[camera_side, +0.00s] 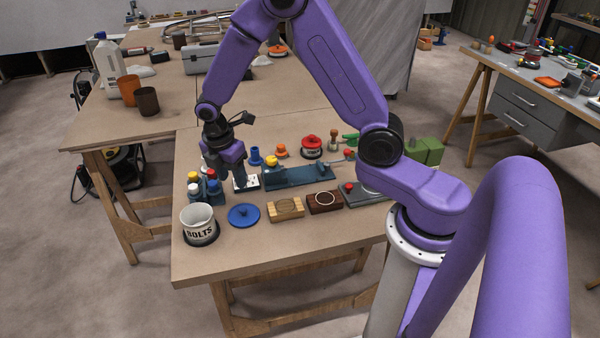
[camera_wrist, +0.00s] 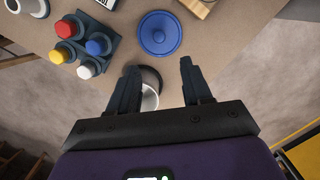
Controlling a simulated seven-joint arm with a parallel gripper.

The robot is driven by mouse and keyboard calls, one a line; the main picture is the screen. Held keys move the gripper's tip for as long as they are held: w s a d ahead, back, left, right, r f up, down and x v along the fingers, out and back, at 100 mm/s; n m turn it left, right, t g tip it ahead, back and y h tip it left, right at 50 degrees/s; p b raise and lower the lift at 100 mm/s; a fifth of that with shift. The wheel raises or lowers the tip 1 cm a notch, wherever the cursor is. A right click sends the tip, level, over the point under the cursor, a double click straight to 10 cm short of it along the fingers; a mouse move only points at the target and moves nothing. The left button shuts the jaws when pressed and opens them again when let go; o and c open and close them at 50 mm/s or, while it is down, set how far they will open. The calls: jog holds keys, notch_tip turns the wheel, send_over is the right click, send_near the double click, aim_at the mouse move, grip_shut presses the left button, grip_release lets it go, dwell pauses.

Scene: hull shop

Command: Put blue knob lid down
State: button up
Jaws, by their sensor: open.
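The blue knob lid (camera_side: 244,215) lies flat on the workbench in the side view, knob up, just right of the BOLTS can (camera_side: 199,225). In the wrist view the blue lid (camera_wrist: 160,38) lies beyond my fingertips, near the top. The can (camera_wrist: 150,96) shows in part between and below my fingers, its top open. My gripper (camera_wrist: 160,68) is open with nothing between its fingertips. In the side view my gripper (camera_side: 238,178) hangs over the bench behind the lid, its fingers hard to make out.
A dark rack (camera_side: 205,188) with red, yellow, white and blue tops stands behind the can; it also shows in the wrist view (camera_wrist: 88,48). Two wooden blocks (camera_side: 285,210) (camera_side: 325,202) lie right of the lid. A blue-grey fixture (camera_side: 300,177) stands behind them. The bench front is clear.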

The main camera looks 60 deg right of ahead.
jog(key=s+a+r+m, duration=0.1)
jog(key=s+a+r, duration=0.1)
jog(key=s+r, duration=0.35)
jog(key=s+a+r+m, duration=0.2)
jog(key=s+a+r, duration=0.1)
jog(key=s, duration=0.5)
jog(key=s+d+r+m+y, duration=0.1)
jog(key=s+r, duration=0.1)
jog(key=s, duration=0.6)
jog(key=s+d+r+m+y, duration=0.1)
jog(key=s+d, duration=0.1)
jog(key=s, duration=0.5)
jog(key=shift+s+r, duration=0.35)
jog(key=shift+r, duration=0.05)
